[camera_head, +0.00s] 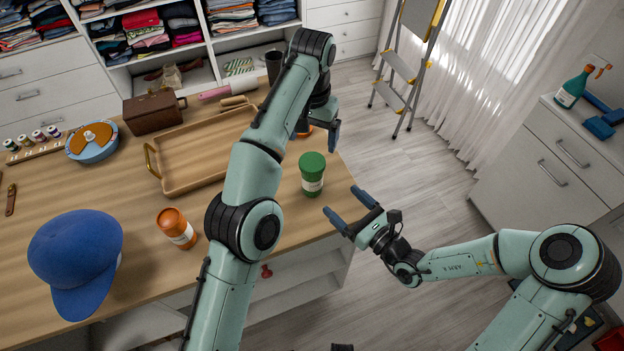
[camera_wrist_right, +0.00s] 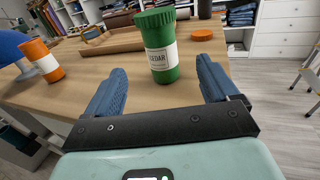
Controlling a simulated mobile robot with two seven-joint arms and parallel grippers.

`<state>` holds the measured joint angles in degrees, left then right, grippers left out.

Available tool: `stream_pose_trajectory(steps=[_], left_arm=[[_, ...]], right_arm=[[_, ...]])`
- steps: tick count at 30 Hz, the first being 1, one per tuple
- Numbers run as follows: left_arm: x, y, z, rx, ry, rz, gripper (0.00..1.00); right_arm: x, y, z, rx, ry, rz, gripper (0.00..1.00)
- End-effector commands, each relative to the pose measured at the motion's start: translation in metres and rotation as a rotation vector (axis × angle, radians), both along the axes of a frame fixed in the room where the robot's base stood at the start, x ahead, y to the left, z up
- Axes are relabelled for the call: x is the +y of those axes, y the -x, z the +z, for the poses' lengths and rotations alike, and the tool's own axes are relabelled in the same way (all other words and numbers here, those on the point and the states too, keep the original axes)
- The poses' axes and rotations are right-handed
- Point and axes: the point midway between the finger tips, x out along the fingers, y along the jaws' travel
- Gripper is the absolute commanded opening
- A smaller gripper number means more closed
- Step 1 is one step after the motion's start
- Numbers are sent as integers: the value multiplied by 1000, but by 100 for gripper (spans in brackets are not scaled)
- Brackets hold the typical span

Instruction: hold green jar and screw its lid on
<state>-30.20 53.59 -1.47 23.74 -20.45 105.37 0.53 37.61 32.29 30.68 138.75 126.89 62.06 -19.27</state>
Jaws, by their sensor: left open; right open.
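The green jar (camera_head: 312,185) stands upright near the table's right edge, with a white label. Its ridged green lid (camera_head: 312,162) sits on top; I cannot tell how tightly. In the right wrist view the jar (camera_wrist_right: 162,62) stands ahead of and between my right fingers, not touched by them, with the lid (camera_wrist_right: 155,17) on it. My right gripper (camera_head: 344,201) is open and empty just off the table edge, to the lower right of the jar. My left gripper (camera_head: 320,138) is open beyond the jar, partly hidden by its own arm.
An orange jar (camera_head: 176,228) and a blue cap (camera_head: 76,255) stand to the left. A wooden tray (camera_head: 190,183), brown case (camera_head: 153,112) and blue round dish (camera_head: 92,142) are farther back. An orange round thing (camera_wrist_right: 93,33) lies on the table. A stepladder (camera_head: 400,68) stands beyond.

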Motion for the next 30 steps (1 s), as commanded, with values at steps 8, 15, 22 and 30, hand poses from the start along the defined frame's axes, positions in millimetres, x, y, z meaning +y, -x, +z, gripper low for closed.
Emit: stream_pose_trajectory(steps=[8,15,22,30], left_arm=[[0,0,0,0,0,0,90],[0,0,0,0,0,0,90],[0,0,0,0,0,0,90],[0,0,0,0,0,0,90]], right_arm=[[34,-36,1,-1,-3,4,87],[62,-71,1,-2,-3,3,87],[79,-91,0,0,-1,2,87],[82,-95,0,0,0,1,87]])
